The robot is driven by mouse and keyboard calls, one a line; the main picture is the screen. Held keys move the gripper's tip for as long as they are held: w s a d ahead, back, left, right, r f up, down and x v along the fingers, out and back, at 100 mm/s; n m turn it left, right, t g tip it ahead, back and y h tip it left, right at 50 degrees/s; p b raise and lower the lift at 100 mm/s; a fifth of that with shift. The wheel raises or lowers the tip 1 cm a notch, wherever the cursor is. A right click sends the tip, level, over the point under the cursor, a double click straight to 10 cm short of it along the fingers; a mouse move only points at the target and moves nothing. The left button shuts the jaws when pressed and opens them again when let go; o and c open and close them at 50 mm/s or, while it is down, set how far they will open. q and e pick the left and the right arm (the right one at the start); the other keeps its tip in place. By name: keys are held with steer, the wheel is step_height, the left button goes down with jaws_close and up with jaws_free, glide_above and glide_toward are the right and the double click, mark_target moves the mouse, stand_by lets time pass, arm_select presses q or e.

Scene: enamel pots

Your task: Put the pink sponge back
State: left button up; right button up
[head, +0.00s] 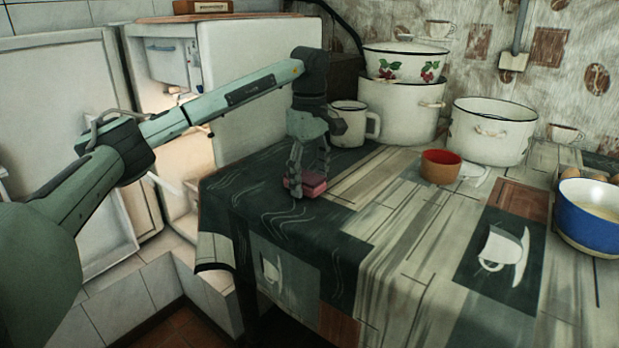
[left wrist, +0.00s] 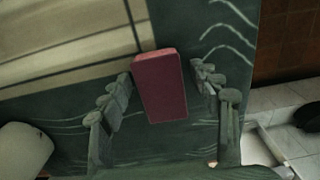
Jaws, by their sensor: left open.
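The pink sponge (head: 312,184) lies flat on the patterned tablecloth (head: 400,215), near the table's left edge in the head view. My left gripper (head: 308,180) points down over it from above, with its fingers at the sponge in that view. In the left wrist view the sponge (left wrist: 160,86) is a pink block between the two fingers of the left gripper (left wrist: 163,88). The fingers are open, with a gap showing on each side of the sponge. My right gripper is in neither view.
A white mug (head: 350,124) stands close behind my left gripper. White enamel pots (head: 400,112) stand at the back, with a red-orange bowl (head: 441,167) in front of them. A blue bowl (head: 588,222) is at the right. An open fridge (head: 240,85) is behind my left arm. The table's front middle is clear.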

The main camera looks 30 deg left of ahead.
mark_target(310, 177)
arm_select(q)
step_height(310, 177, up, 7)
steer(key=shift+r+p, duration=0.15)
steer(key=shift+p, duration=0.15)
steer(key=shift+r+p, duration=0.6)
steer(key=shift+r, duration=1.9)
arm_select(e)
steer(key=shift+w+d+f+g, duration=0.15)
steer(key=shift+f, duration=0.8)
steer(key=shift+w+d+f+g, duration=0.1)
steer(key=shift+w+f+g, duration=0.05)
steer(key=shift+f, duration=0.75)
